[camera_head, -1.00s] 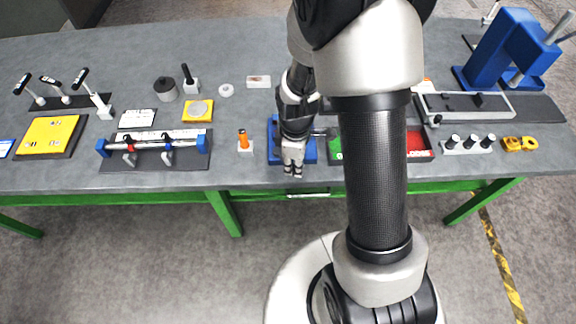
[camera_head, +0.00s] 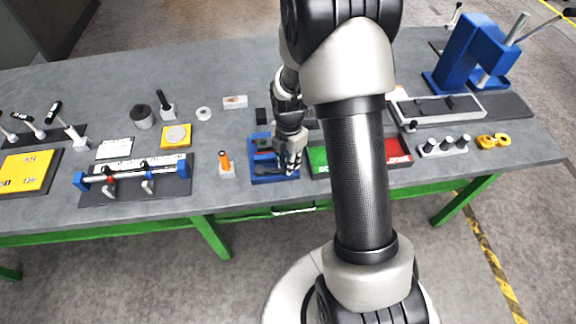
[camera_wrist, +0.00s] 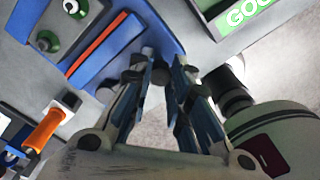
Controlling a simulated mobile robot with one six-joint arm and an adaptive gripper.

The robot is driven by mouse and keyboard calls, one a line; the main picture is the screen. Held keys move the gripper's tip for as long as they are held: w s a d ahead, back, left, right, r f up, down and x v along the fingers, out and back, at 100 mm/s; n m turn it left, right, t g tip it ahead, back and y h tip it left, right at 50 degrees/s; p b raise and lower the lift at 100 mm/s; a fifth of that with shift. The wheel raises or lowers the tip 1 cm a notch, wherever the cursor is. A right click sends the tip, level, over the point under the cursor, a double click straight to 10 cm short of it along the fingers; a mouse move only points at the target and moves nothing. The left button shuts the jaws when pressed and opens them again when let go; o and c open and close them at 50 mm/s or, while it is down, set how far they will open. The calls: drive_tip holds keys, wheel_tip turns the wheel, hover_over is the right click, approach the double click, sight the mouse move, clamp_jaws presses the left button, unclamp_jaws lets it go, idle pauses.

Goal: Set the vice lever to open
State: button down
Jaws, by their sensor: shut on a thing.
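The blue vice (camera_head: 272,180) lies near the front edge of the bench, below the middle of the head view. In the wrist view its blue body (camera_wrist: 150,20) fills the top, with an orange strip along it. My gripper (camera_head: 291,170) is low over the vice's right side, fingers pointing down. In the wrist view its fingertips (camera_wrist: 160,75) are close together at the blue edge, shut on a small dark part that I take for the vice lever. The fingers hide most of the lever, so its exact angle cannot be told.
An orange-handled tool (camera_head: 225,163) stands just left of the vice. A green and red tray (camera_head: 318,157) lies close on the right. A clamp rack (camera_head: 135,185) is farther left. A large blue press (camera_head: 468,55) stands at the back right.

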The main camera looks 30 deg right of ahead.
drive_tip(key=shift+w+d+n, duration=0.25)
drive_tip(key=shift+w+n, duration=0.45)
drive_tip(key=shift+n, duration=0.1)
drive_tip(key=shift+r, duration=0.1)
drive_tip(key=c, duration=1.5)
unclamp_jaws()
drive_tip(key=shift+o, duration=0.2)
wheel_tip(320, 180, up, 12)
